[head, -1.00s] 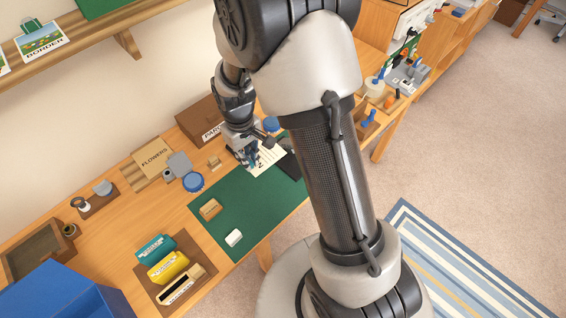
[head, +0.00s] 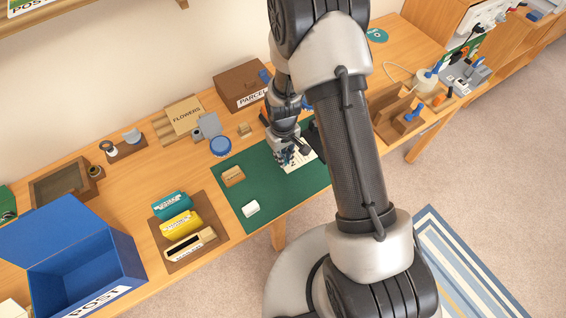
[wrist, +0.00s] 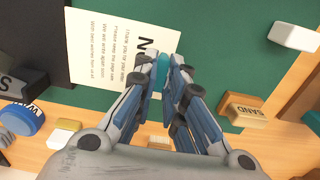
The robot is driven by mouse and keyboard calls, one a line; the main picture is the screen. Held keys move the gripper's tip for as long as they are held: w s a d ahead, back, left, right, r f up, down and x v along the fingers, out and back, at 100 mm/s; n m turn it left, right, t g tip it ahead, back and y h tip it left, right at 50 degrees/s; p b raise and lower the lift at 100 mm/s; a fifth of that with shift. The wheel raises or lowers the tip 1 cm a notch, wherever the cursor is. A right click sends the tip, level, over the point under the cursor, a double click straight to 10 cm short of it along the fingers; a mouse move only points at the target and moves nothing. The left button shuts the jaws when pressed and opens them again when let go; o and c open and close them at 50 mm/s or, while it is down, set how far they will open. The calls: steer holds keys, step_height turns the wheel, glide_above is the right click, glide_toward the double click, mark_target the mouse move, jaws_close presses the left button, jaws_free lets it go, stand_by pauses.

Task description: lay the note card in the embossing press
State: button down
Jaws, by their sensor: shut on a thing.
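The note card (wrist: 115,50), white with printed lines, shows in the wrist view. My gripper (wrist: 164,66) is shut on the card's edge, where a teal piece shows between the fingertips. In the head view the card (head: 299,157) is over the right part of the green mat; its exact height is unclear. My gripper (head: 286,155) is at its left edge. A grey hinged device (head: 208,125) with a raised plate stands beside the FLOWERS box; it looks like the embossing press, but I cannot be sure.
A black flat thing (wrist: 32,40) is beside the card. A SAND block (head: 233,176) and white block (head: 251,209) are on the mat (head: 290,196). A blue round tin (head: 221,146) is behind it. The PARCEL box (head: 240,84) is at the back, the blue POST box (head: 85,275) front left.

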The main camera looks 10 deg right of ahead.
steer(key=shift+f+b, duration=0.5)
steer(key=shift+f, duration=1.5)
steer(key=shift+f, duration=0.25)
steer(key=c, duration=1.7)
jaws_free()
steer(key=shift+r, duration=0.1)
steer(key=shift+o, duration=0.2)
steer(key=shift+r, duration=0.1)
